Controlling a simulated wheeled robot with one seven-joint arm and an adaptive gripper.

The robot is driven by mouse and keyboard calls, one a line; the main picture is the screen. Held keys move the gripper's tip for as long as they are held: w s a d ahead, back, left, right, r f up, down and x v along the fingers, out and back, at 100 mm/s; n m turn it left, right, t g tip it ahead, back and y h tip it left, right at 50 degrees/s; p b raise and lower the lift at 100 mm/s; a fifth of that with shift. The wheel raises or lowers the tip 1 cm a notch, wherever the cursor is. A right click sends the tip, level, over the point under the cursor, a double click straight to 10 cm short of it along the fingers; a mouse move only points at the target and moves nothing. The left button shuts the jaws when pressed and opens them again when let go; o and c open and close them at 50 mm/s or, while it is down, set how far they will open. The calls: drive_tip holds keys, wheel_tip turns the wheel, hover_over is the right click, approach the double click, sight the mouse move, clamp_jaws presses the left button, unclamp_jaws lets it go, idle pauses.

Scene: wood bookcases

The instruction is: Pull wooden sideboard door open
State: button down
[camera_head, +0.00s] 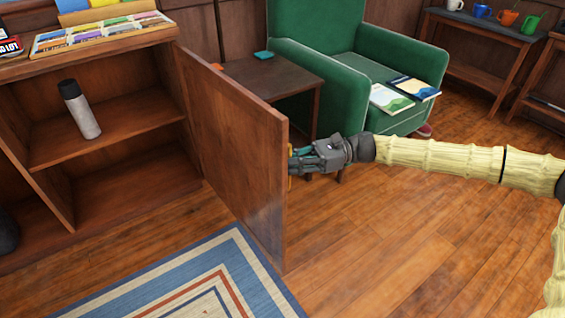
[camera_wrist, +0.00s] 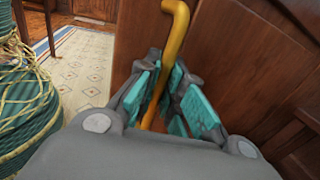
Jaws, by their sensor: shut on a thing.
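The wooden sideboard (camera_head: 110,55) stands at the left in the head view, its right door (camera_head: 235,150) swung wide open. The open compartment behind it shows a shelf. My gripper (camera_head: 296,160) is at the outer face of the door, near its free edge. In the wrist view, a curved yellow handle (camera_wrist: 176,40) runs down between the teal finger pads of my gripper (camera_wrist: 165,98), which is shut on it. In the head view only a sliver of the handle shows, and the door's outer face is mostly hidden.
A grey bottle with a black cap (camera_head: 80,110) stands on the sideboard's shelf. A small side table (camera_head: 275,75) and a green armchair (camera_head: 350,60) stand behind the door. A striped rug (camera_head: 190,280) lies in front. The wood floor (camera_head: 400,240) at the right is clear.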

drive_tip(key=shift+f, duration=0.15)
drive_tip(key=c, duration=1.7)
unclamp_jaws()
drive_tip(key=shift+o, duration=0.9)
drive_tip(key=shift+w+d, duration=0.1)
drive_tip(key=shift+d, duration=0.05)
drive_tip(key=v, duration=1.2)
